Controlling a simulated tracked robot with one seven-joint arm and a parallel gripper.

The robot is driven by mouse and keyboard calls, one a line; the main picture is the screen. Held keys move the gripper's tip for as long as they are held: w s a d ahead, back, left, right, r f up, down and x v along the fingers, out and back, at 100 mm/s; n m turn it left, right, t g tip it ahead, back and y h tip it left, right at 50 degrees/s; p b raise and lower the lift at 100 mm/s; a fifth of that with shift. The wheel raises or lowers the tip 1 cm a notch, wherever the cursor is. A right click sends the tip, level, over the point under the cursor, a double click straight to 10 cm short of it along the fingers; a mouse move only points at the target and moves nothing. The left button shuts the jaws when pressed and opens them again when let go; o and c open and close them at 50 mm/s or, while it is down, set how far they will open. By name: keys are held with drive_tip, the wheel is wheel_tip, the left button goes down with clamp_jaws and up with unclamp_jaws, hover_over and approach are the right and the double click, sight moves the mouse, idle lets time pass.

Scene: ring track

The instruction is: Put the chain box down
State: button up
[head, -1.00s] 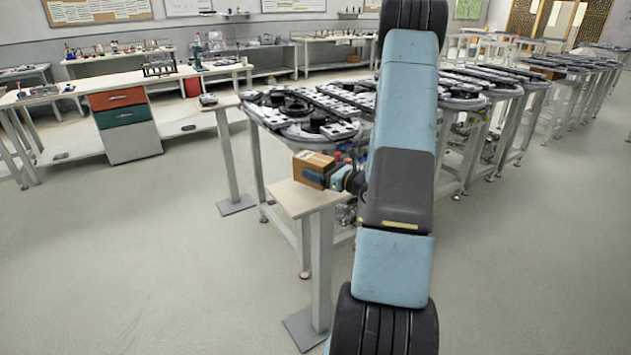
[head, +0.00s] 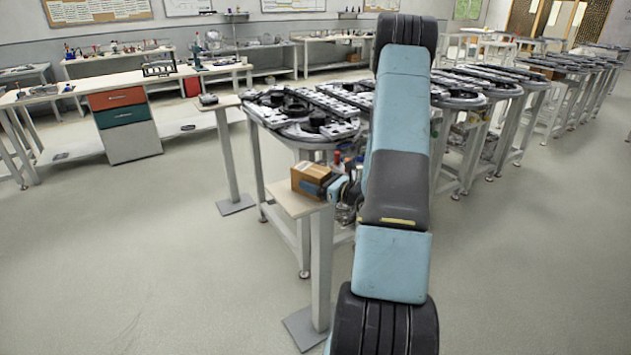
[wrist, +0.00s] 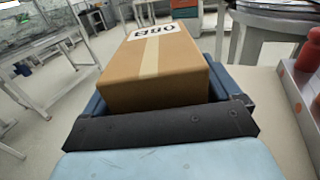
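The chain box (head: 311,177) is a brown cardboard box with pale tape and a printed white label. It fills the middle of the wrist view (wrist: 155,75), with its label at the far end. My gripper (head: 320,188) has a blue finger along each side of the box and is shut on it. In the head view the box is over the top of a small pale stand (head: 285,198). I cannot tell whether its underside touches the stand top. My arm hides part of the gripper's right side.
Ring-track tables (head: 310,125) stand directly behind the stand. A tray with red items (wrist: 305,75) is close on the right in the wrist view. A similar small stand (head: 222,103) is farther back left. The floor at left is clear.

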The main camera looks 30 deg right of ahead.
drive_tip(key=shift+o, duration=0.7)
